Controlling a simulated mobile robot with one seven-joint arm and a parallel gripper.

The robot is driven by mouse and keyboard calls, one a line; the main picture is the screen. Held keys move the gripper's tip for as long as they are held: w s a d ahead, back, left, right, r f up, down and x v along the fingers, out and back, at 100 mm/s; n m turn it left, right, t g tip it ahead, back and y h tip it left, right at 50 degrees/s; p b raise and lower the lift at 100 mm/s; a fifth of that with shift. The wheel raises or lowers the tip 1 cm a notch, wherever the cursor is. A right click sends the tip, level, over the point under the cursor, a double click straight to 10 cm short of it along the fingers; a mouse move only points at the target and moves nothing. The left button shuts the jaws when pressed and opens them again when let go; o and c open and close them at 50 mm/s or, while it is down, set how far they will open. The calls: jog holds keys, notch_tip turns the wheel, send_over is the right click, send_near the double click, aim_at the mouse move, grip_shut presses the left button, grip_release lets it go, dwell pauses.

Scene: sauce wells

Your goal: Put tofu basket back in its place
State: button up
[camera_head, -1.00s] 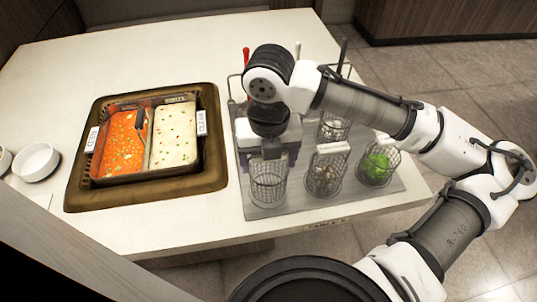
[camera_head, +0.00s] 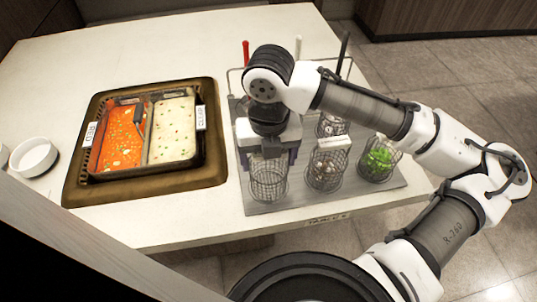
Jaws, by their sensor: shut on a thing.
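My gripper (camera_head: 269,154) is over the front left corner of the grey rack tray (camera_head: 310,196), pointing down. It is shut at the top of a wire basket (camera_head: 268,184), most likely on its handle; the exact grip is hidden by the gripper body. The basket hangs or stands upright at the tray's front left spot. I cannot tell whether its bottom touches the tray. Its contents are hard to make out, so I cannot confirm tofu.
Beside it stand a basket with brownish pieces (camera_head: 327,170), one with green leaves (camera_head: 378,162) and one with pale pieces (camera_head: 332,124) behind. A two-part soup pot (camera_head: 148,172) is at left. White bowls (camera_head: 35,157) stand far left. The table's back is clear.

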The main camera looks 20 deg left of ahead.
jog(key=shift+f, duration=0.1)
jog(key=o, duration=1.1)
notch_tip(320, 180, up, 11)
jog(key=p, duration=1)
dwell(0.3)
dwell(0.3)
